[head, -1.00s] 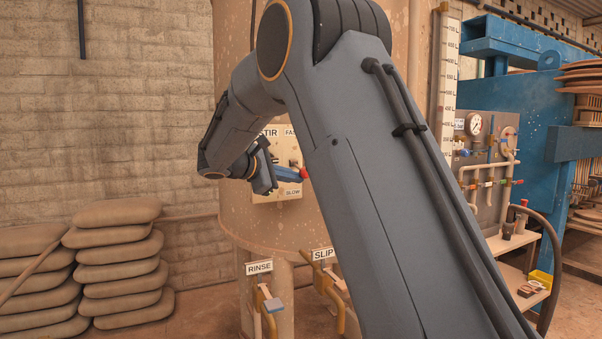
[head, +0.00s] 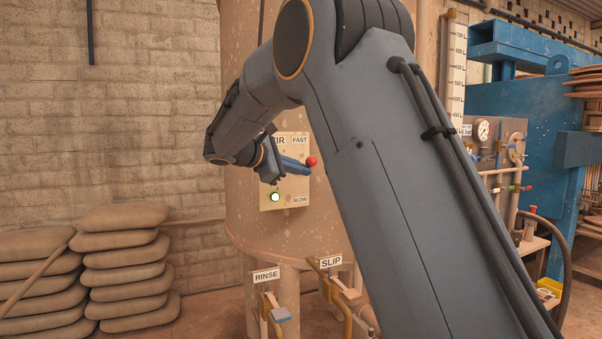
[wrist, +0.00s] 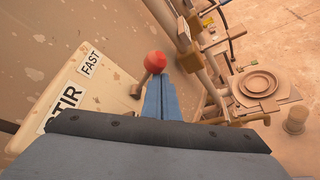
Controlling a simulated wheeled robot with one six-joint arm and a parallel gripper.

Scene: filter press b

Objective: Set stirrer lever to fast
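The stirrer panel (head: 298,180) is a cream plate on the big tank, with FAST at its top and SLOW at its bottom. The stirrer lever's red knob (head: 311,161) stands out below the FAST label, nearer to FAST than to SLOW. In the wrist view the knob (wrist: 155,62) sits on a short shaft (wrist: 140,86) rising from the plate. My gripper (head: 303,169) has its blue fingers together, with tips right at the knob's underside. The fingers (wrist: 162,80) look shut with nothing between them; they seem to touch the lever, but contact is partly hidden.
A lit round lamp (head: 275,197) is low on the panel. RINSE (head: 266,275) and SLIP (head: 331,262) valves are below the tank. Stacked sacks (head: 125,265) stand left. A gauge board (head: 485,150) and blue press (head: 535,110) stand right.

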